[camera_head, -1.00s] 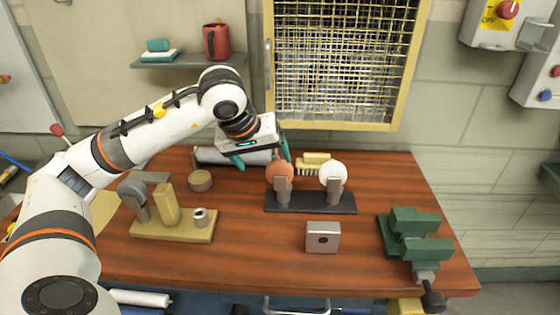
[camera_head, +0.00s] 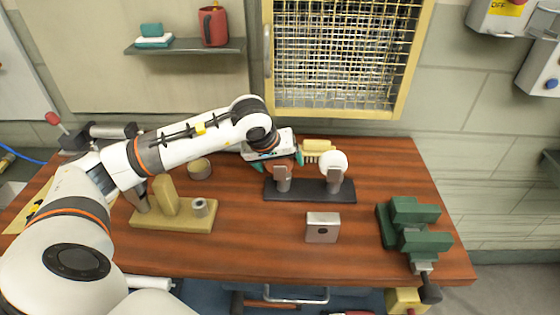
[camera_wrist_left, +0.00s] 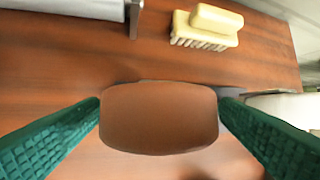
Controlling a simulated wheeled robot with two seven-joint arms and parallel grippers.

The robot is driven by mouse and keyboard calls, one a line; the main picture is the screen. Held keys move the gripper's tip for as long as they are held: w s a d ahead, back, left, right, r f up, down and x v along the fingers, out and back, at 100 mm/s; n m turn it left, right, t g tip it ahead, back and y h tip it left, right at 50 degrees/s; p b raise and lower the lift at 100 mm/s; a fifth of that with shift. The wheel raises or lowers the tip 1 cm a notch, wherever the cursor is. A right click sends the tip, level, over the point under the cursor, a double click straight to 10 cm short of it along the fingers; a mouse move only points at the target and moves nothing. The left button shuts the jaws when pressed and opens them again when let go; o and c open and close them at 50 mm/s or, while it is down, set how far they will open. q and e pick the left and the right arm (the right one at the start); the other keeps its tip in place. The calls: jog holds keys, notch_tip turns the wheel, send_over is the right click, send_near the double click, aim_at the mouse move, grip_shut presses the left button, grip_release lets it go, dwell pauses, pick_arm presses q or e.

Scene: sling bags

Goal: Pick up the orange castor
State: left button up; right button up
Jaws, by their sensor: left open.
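The orange castor (camera_head: 283,171) stands at the left end of a dark base plate (camera_head: 310,196) on the wooden bench, mostly hidden behind its grey bracket and under my left gripper in the head view. A white castor (camera_head: 334,162) stands at the plate's right end. My left gripper (camera_head: 279,163) is open, with its green fingers to either side of the orange wheel. In the left wrist view the brown-orange wheel (camera_wrist_left: 158,118) lies between the two fingers, close to both tips; contact cannot be told. My right gripper is not in view.
A yellow brush (camera_head: 317,146) lies behind the castors. A metal block (camera_head: 322,227) sits in front of them. A green vise (camera_head: 415,227) is at the right and a tan holder (camera_head: 172,226) at the left.

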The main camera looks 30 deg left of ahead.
pick_arm(q)
jog(key=shift+x, duration=0.95)
jog(key=shift+r, duration=0.1)
jog(key=c, duration=1.2)
